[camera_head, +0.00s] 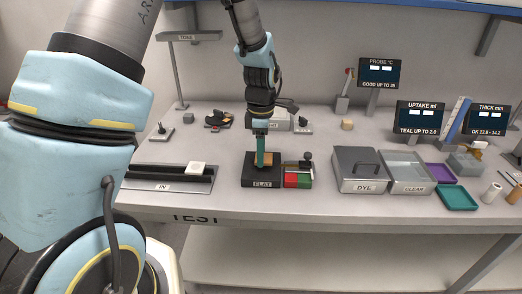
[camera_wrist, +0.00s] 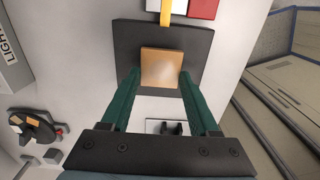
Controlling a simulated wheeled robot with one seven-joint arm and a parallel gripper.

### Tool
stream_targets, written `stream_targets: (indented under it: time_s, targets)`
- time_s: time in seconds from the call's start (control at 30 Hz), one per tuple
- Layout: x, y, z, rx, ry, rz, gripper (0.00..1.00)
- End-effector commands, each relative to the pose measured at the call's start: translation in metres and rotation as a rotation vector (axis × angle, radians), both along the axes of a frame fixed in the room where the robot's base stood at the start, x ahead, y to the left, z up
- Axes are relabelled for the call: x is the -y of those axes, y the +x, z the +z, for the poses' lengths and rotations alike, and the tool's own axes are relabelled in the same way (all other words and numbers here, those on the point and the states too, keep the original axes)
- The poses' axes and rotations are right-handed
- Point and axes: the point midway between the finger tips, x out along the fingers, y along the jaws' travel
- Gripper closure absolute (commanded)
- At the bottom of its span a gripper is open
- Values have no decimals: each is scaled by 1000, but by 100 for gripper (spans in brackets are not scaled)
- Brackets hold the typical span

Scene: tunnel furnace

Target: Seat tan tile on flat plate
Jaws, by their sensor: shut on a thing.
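The tan tile (camera_wrist: 161,66) is a small square, held between the two green fingers of my gripper (camera_wrist: 159,74) in the wrist view. It lies over the middle of the dark flat plate (camera_wrist: 128,40). In the head view my gripper (camera_head: 261,152) points down over the black block labelled FLAT (camera_head: 262,184), and part of the tan tile (camera_head: 268,158) shows beside the fingers. The tile looks level and at or very near the plate's top; I cannot tell whether it touches.
A red and green block (camera_head: 298,180) stands just right of the plate. The IN rack (camera_head: 140,184) with a white tile (camera_head: 195,168) is left. The DYE box (camera_head: 358,172) and CLEAR tray (camera_head: 408,170) are right. Bare table lies between.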

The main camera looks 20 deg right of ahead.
Motion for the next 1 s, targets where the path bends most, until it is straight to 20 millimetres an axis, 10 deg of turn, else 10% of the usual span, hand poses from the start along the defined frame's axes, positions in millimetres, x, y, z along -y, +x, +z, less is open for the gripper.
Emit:
stream_targets:
  time_s: [1.0]
  targets:
    - [0, 0, -17, -1, 0, 0, 94]
